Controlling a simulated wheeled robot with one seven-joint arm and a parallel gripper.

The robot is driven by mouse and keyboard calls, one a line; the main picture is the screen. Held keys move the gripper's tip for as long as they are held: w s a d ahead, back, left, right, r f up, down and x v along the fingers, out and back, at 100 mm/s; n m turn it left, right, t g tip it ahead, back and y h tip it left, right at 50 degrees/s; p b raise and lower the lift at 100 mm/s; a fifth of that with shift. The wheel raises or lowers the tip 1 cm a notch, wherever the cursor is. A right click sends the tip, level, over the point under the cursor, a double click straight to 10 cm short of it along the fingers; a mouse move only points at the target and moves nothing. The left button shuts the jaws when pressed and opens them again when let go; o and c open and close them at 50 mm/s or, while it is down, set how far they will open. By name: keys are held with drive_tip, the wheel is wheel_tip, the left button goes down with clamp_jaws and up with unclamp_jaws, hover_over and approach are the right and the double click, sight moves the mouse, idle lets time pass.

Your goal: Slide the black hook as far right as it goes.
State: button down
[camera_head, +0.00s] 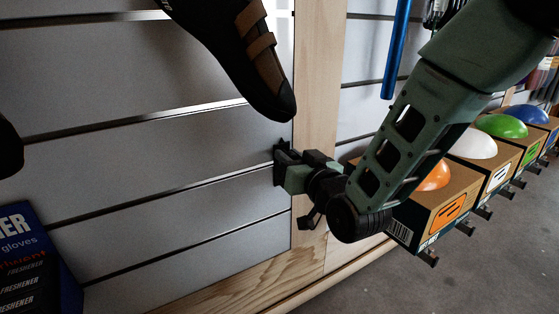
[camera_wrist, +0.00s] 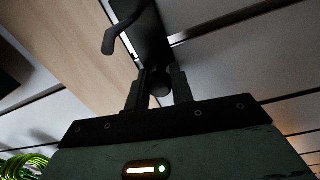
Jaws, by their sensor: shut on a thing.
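The black hook (camera_head: 281,147) is on the grey slatted wall, close to the left edge of the wooden post. Much of it is hidden behind my gripper (camera_head: 287,168) in the head view. In the wrist view the hook (camera_wrist: 151,40) shows as a dark plate with a bent, round-tipped prong. My gripper (camera_wrist: 158,88) is shut on the rounded knob of the hook, with one finger on each side. In the wrist view the wooden post is very near the hook's plate; I cannot tell whether they touch.
The wooden post (camera_head: 318,100) stands right of the hook. A climbing shoe (camera_head: 255,60) hangs above it. Boxes with coloured domes, such as an orange one (camera_head: 436,178), line the right side. A dark blue box (camera_head: 38,262) is at lower left.

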drive_tip(key=shift+f, duration=0.2)
drive_tip(key=c, duration=1.3)
unclamp_jaws()
drive_tip(key=shift+o, duration=0.5)
drive_tip(key=shift+w+f, duration=0.1)
drive_tip(key=shift+w, duration=0.1)
drive_tip(key=shift+s+d+p, duration=0.3)
drive_tip(key=shift+s+d, duration=0.05)
drive_tip(key=shift+s, duration=0.05)
drive_tip(key=p+v, duration=0.1)
drive_tip(key=v, duration=0.5)
drive_tip(key=shift+s+p, duration=0.35)
